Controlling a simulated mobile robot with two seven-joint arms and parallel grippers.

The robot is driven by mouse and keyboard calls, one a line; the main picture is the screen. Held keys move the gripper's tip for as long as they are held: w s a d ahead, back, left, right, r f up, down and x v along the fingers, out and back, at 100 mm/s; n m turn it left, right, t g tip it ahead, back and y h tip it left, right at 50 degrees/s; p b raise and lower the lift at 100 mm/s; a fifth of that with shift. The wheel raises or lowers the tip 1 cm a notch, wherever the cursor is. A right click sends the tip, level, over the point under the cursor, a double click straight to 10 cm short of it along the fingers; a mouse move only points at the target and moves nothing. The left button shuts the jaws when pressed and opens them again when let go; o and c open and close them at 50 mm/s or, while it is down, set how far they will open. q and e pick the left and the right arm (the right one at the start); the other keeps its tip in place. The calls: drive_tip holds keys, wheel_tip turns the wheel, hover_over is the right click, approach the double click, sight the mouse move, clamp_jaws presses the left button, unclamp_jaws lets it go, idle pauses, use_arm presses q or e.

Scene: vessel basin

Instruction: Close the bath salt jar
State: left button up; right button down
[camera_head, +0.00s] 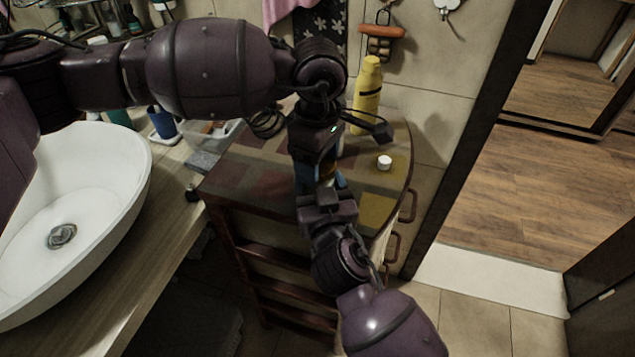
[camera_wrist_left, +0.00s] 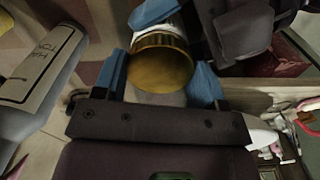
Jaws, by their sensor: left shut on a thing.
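The bath salt jar, a pale body with a ribbed gold lid (camera_wrist_left: 160,68), shows in the left wrist view. In the head view only a brownish bit of the jar (camera_head: 327,171) shows between my two grippers, above the cabinet top. My left gripper (camera_head: 318,172) points down from above. Its blue fingers (camera_wrist_left: 160,85) are shut on the gold lid, one on each side. My right gripper (camera_head: 326,188) comes up from below, close to the jar body, and its grip is mostly hidden. The lid is against the jar; I cannot tell if it is fully seated.
A yellow bottle (camera_head: 368,95) stands at the back of the cabinet top (camera_head: 270,155). A small white cap-like object (camera_head: 384,162) lies to the right of my grippers. A white basin (camera_head: 95,185) and a blue cup (camera_head: 162,122) are on the left. The cabinet's right side is mostly clear.

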use_arm(q)
drive_tip(key=m, duration=0.9)
drive_tip(key=shift+m, duration=0.4)
drive_tip(key=m, duration=1)
drive_tip(key=o, duration=1.1)
wheel_tip(320, 180, up, 12)
drive_tip(key=shift+f, duration=0.1)
